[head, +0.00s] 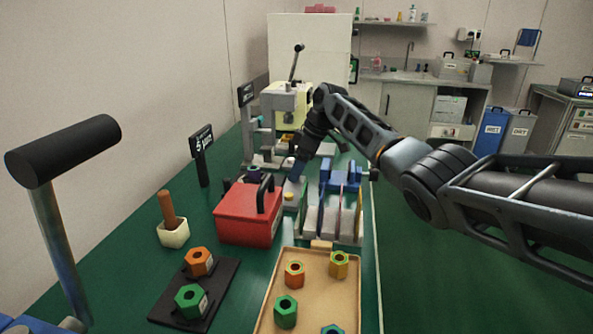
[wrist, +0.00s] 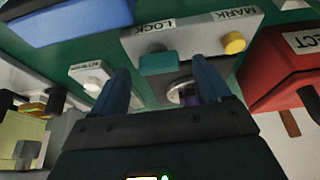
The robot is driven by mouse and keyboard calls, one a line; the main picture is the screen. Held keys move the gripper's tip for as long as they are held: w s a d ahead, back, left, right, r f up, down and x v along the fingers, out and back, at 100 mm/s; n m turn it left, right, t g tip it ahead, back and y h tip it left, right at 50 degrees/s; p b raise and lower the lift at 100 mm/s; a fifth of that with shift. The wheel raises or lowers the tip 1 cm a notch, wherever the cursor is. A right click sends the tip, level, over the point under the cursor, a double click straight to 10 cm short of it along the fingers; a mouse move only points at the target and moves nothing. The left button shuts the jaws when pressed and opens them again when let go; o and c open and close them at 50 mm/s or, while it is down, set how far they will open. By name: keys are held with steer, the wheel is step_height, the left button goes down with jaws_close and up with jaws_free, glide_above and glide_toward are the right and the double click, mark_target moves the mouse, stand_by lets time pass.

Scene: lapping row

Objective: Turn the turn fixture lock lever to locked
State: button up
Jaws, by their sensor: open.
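A pale grey fixture panel (wrist: 200,40) with LOCK and MARK labels lies under my gripper in the wrist view. A teal block (wrist: 158,62), possibly the lever handle, sits beside the LOCK label. Close to it is a round metal part (wrist: 180,90) with a purple piece, partly hidden by a finger. I cannot tell the lever's exact angle. My gripper (wrist: 162,85) is open, its two blue fingers either side of the teal block and overlapping the panel in view; contact is not clear. In the head view my gripper (head: 297,168) hangs over the panel (head: 290,202), hiding the lever.
A yellow button (wrist: 234,43) is by MARK. A red box (head: 247,213) with a black handle stands close left of the panel, a rack of coloured plates (head: 340,222) close right. A tan tray (head: 262,318) with hex parts is in front. Machines (head: 285,105) stand behind.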

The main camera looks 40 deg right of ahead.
steer(key=shift+w+f, duration=0.15)
steer(key=shift+f, duration=0.35)
steer(key=c, duration=1)
